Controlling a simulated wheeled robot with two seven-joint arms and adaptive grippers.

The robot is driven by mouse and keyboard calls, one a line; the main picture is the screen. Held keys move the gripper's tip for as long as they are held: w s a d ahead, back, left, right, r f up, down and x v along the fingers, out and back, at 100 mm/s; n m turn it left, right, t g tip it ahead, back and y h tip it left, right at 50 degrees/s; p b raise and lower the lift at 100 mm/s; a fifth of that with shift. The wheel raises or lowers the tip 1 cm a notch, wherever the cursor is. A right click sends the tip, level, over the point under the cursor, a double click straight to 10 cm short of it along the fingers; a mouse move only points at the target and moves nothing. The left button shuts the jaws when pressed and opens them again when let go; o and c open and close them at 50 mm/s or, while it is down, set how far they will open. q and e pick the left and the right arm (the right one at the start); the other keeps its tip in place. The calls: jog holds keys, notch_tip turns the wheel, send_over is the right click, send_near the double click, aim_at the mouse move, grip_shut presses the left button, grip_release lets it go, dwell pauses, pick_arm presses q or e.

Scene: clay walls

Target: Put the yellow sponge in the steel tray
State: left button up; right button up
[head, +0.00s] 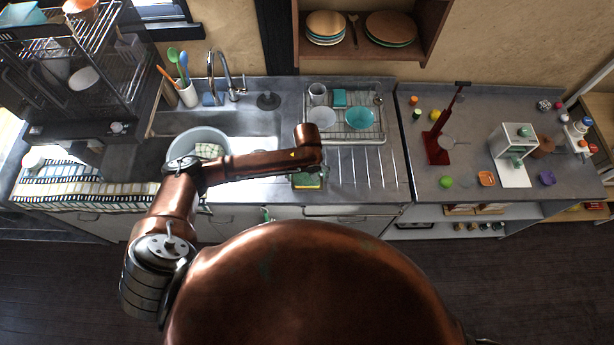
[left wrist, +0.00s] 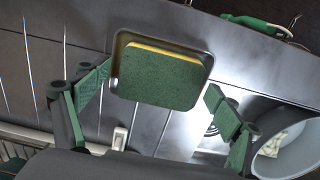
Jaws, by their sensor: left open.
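The yellow sponge (left wrist: 160,75) has a green scouring face turned up and a yellow edge. In the left wrist view it lies within the rim of the small steel tray (left wrist: 208,62), covering most of its floor. In the head view a yellow and green patch of the sponge (head: 307,182) shows below the end of my left arm, on the drainer by the counter's front edge. My left gripper (left wrist: 158,100) is open and empty, its green-padded fingers apart on either side of the sponge, not touching it. My right gripper is not in view.
A round basin (head: 197,136) with a checked cloth sits in the sink left of my arm. A dish rack (head: 352,128) with cups and a bowl stands behind. A red stand (head: 436,148) and small items occupy the right counter.

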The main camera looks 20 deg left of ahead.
aim_at(307, 178)
pick_arm(q)
jog(key=shift+r, duration=0.1)
notch_tip(307, 178, up, 12)
dwell(0.5)
